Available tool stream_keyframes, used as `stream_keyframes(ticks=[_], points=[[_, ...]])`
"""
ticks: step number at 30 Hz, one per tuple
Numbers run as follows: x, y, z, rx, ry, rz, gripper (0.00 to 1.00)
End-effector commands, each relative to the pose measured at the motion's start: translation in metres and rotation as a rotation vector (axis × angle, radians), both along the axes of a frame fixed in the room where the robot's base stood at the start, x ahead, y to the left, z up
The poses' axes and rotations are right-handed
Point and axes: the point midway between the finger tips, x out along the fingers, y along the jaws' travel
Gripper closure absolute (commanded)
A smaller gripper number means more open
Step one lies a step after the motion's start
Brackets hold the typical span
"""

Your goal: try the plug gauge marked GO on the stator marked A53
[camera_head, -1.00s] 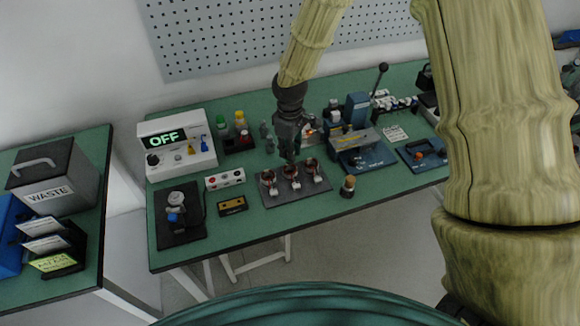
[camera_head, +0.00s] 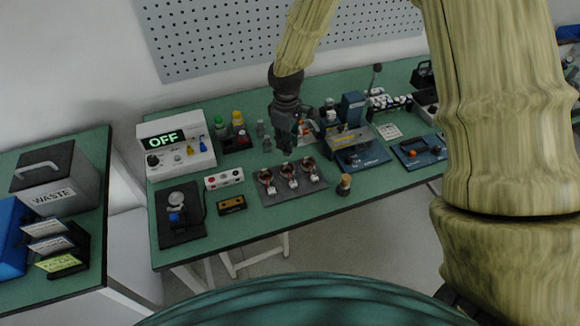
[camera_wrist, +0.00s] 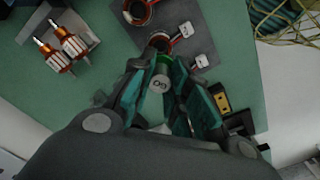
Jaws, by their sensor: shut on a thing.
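My gripper (camera_wrist: 158,82) is shut on a plug gauge (camera_wrist: 160,80), a small cylinder with a pale end face lettered GO and a green band. In the head view my gripper (camera_head: 286,149) is above the back edge of the grey tray (camera_head: 310,183). The tray holds three copper-wound stators in a row: left (camera_head: 266,177), middle (camera_head: 289,171) and right (camera_head: 309,165). White tags hang at their fronts, too small to read, so I cannot tell which is A53. In the wrist view one stator (camera_wrist: 160,42) shows just past the gauge, which seems apart from it.
Two copper-wound rotors (camera_wrist: 58,52) lie left in the wrist view. A yellow block (camera_head: 232,205) and a white box (camera_head: 224,179) are left of the tray. A cork-topped jar (camera_head: 344,185) stands right of it. A blue press (camera_head: 357,125) is behind right. A display (camera_head: 165,140) reads OFF.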

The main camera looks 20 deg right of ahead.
Motion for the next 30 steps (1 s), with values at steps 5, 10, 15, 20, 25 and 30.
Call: stream_keyframes(ticks=[5,10,15,20,25,30], points=[[0.000,0.000,0.000,0.000,0.000,-0.002,1.00],[0.002,-0.013,-0.004,-0.004,0.000,-0.084,1.00],[0.003,-0.040,-0.006,-0.007,-0.001,-0.272,1.00],[0.003,-0.061,-0.005,-0.004,-0.001,-0.430,1.00],[0.003,-0.072,-0.002,-0.001,-0.001,-0.514,1.00],[0.003,-0.073,-0.005,0.000,0.000,-0.526,1.00]])
